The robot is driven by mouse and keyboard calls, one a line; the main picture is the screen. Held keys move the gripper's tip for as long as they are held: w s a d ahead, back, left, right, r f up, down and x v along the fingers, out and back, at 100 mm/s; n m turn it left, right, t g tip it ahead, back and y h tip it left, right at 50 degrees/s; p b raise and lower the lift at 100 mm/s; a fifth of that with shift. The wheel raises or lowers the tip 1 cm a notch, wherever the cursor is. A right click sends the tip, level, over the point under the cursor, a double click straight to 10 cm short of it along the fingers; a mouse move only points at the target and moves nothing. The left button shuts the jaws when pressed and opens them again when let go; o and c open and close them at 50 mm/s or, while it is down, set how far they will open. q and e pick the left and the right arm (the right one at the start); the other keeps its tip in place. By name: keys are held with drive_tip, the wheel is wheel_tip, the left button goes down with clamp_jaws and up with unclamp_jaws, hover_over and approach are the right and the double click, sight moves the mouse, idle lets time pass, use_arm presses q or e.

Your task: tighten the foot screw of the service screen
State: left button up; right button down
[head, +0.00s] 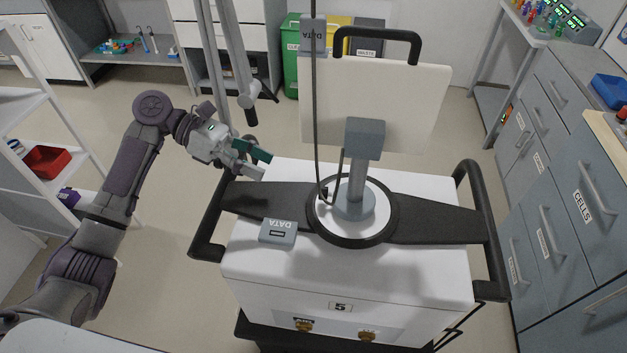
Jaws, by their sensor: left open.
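The service screen (375,95) shows its pale back, with a black handle on top. It stands on a grey post (357,180) and a round foot (351,212) on top of the white cart (255,262). I cannot make out the foot screw clearly. A black cable hangs down in front of the screen to the foot. My left gripper (262,165) is open and empty, just left of the cart's rear left corner, well apart from the foot. My right gripper is out of view.
Black handles flank the cart. Drawer cabinets (570,170) stand at the right, shelves with a red bin (46,159) at the left. Floor between my left arm and the cart is clear.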

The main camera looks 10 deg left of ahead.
sight(312, 200)
use_arm(q)
drive_tip(key=x, duration=0.3)
drive_tip(key=shift+s+d+p, duration=0.25)
drive_tip(key=shift+d+p, duration=0.05)
drive_tip(key=shift+d, duration=0.1)
drive_tip(key=p+x, duration=0.1)
drive_tip(key=x, duration=0.6)
drive_tip(key=shift+w+f, duration=0.1)
drive_tip(key=shift+f, duration=0.05)
drive_tip(key=shift+d+f, duration=0.2)
drive_tip(key=shift+d, duration=0.25)
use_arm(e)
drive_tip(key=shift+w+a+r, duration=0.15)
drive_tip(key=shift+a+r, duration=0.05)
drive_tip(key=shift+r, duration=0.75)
use_arm(q)
clamp_jaws()
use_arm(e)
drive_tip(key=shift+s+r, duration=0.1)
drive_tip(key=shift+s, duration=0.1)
